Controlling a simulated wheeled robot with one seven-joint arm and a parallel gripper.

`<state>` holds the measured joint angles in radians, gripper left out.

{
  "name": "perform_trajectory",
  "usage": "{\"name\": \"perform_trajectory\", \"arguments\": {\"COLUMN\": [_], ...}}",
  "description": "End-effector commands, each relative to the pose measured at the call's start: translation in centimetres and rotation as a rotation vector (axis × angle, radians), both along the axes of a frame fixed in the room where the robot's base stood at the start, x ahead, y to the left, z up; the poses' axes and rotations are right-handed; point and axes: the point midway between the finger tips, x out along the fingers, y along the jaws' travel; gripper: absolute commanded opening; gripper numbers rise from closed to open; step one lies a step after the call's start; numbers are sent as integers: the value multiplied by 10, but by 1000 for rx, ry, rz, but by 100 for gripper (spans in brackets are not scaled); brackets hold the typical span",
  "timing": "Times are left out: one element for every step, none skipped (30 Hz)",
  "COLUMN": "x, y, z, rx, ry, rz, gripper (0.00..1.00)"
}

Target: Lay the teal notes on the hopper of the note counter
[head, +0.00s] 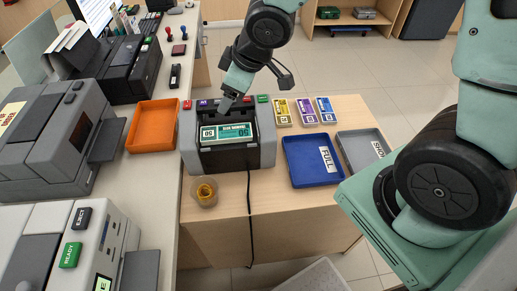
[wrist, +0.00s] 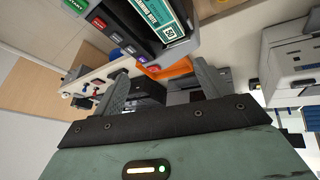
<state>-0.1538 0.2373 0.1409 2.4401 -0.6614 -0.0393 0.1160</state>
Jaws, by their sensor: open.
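The teal notes (head: 226,133) lie on the hopper of the note counter (head: 265,152), a grey and black machine on the wooden table. The notes lie flat and slightly tilted, their printed face up. They also show at the top of the wrist view (wrist: 165,20), on the dark hopper of the counter (wrist: 128,20).
Purple, yellow and blue note bundles (head: 305,111) lie right of the counter. A blue tray (head: 291,165) and a grey tray (head: 352,148) stand in front of them. An orange tray (head: 153,126) is at left. A small cup (head: 205,191) and a black cable (head: 250,215) are in front.

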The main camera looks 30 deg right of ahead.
Motion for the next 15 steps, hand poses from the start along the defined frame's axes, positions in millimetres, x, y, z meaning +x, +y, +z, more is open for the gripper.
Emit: {"name": "perform_trajectory", "arguments": {"x": [-23,-38,-60,-77,-94,-116,-132,-147,-166,-178,-189,-200,-207,-213,-218], "y": [13,18,25,30,35,40,43,46,49,51,53,55,56,57,57], "z": [11,15,19,23,26,29,32,34,36,38,39,41,42,43,43], "rx": [-20,-33,-46,-56,-64,-74,-80,-86,-92,-95,-98,-102,-104,-106,-108], "ry": [36,68,114,150,187,236,272,305,348,376,401,427,445,457,470], "rz": [-26,-47,-71,-87,-98,-113,-121,-126,-130,-134,-136,-138,-139,-138,-138], "gripper": [76,76,76,76,76,76,76,76,76,76,76,76,76,76,76]}}
